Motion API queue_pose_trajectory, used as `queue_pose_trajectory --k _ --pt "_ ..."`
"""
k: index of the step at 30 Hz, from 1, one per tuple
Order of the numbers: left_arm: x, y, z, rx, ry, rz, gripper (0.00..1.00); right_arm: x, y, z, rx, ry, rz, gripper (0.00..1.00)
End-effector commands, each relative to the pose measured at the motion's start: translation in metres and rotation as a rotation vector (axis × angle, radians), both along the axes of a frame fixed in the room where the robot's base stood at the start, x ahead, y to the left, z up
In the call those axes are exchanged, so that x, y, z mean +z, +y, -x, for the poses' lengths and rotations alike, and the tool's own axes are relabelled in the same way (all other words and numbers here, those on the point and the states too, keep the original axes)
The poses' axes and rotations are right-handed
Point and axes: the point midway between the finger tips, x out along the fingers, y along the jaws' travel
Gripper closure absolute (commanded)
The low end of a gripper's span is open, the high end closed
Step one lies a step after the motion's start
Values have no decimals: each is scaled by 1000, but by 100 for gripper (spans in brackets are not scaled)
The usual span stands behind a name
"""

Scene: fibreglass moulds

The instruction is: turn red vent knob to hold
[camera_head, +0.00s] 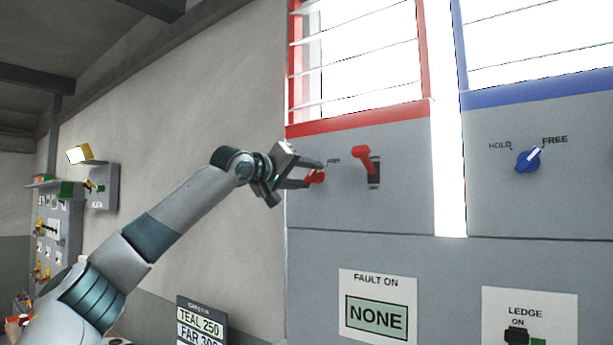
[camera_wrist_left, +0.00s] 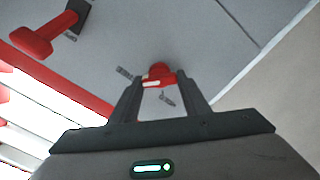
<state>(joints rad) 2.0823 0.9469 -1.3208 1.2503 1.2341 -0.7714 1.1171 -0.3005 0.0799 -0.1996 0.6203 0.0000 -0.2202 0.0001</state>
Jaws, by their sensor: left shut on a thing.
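The red vent knob (camera_head: 318,177) is on the grey panel under the red-framed louvre window. My left gripper (camera_head: 306,174) reaches it from the left and is shut on it. In the left wrist view the red knob (camera_wrist_left: 158,75) sits between the tips of the two fingers (camera_wrist_left: 158,88). A pale mark shows on the knob there. Small labels lie beside the knob, too small to read, and the fingers partly hide the knob in the head view. My right gripper is not in view.
A red lever (camera_head: 367,160) stands out from the panel just right of the knob; it also shows in the wrist view (camera_wrist_left: 36,40). A blue knob (camera_head: 527,161) points to FREE farther right. A sign below reads FAULT ON NONE (camera_head: 377,282).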

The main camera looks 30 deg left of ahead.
Motion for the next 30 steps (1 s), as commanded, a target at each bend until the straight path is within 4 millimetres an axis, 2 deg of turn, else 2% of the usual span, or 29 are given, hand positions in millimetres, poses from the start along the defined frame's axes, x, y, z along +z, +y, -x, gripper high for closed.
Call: queue_pose_trajectory --k 14,30 --pt "-5 0 -1 -1 11 82 80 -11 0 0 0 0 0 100" --pt "-6 0 -1 -2 30 310 80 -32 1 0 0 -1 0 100"
